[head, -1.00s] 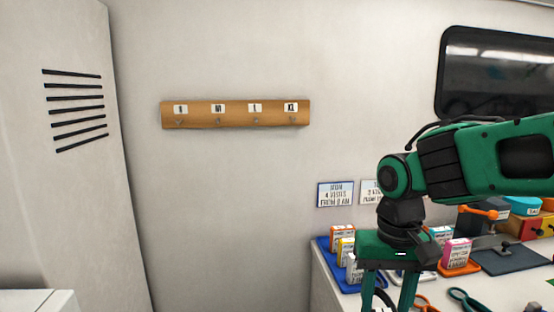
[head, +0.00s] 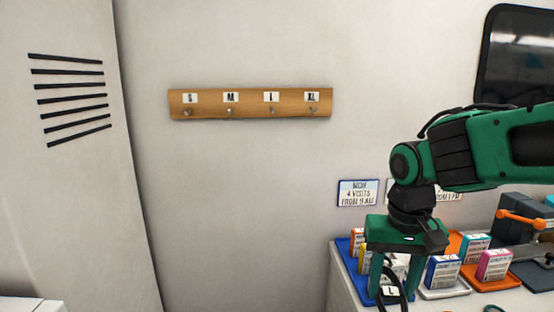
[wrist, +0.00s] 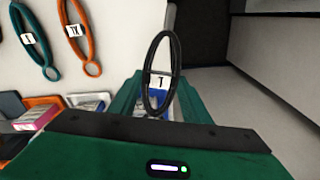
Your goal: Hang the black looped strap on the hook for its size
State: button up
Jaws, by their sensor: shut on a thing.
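My gripper (head: 394,284) is shut on the black looped strap (wrist: 177,62), which shows between the two green fingers. In the head view the strap (head: 403,288) hangs at the fingertips, partly hidden. A white tag (head: 391,291) on it seems to read L; in the wrist view the tag (wrist: 160,82) looks turned. A wooden hook board (head: 250,104) is on the wall, up and left of my gripper and apart from it. Its labels run S, M, L-like and XL, with a small metal hook under each. The hooks look empty.
A counter (head: 340,290) at right holds boxes on coloured trays, including a blue box (head: 443,271) and a pink box (head: 494,265). A green loop (wrist: 34,38) and an orange loop (wrist: 77,36), both tagged, lie on it. The wall below the board is clear.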

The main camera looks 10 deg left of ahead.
jog(key=w+a+r+n+t+y, duration=0.1)
jog(key=w+a+r+t, duration=0.25)
jog(key=w+a, duration=0.25)
jog(key=w+a+r+n+t+y, duration=0.1)
jog(key=w+a+r+n+t, duration=0.1)
jog(key=w+a+t, duration=0.35)
jog(key=a+r+n+t+y, duration=0.3)
jog(key=a+r+t+y, duration=0.35)
jog(key=a+r, duration=0.8)
jog(key=w, duration=1)
jog(key=shift+a+f, duration=0.45)
jog(key=shift+g, duration=0.25)
